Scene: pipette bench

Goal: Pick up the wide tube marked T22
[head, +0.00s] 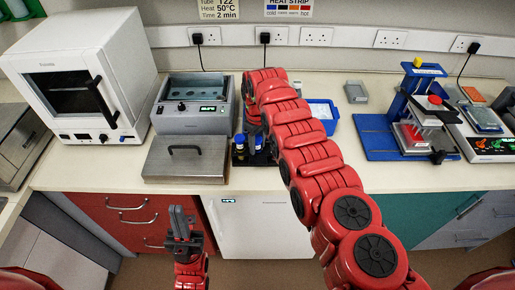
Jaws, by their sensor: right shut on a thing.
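A small dark rack (239,160) stands on the bench right of the metal lid. Tubes with dark blue caps (240,139) show in it. No T22 marking is readable on any tube. My right arm reaches in from the lower right, and its end (253,128) is right over the rack. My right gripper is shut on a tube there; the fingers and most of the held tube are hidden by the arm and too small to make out. My left gripper (181,222) points up in front of the red drawers, away from the tubes; its jaw gap is unclear.
A grey water bath (190,122) with a handled metal lid (183,165) sits left of the rack. A white oven (75,70) is further left. A blue tray (322,105) lies behind my right arm. A blue press (375,135) stands right.

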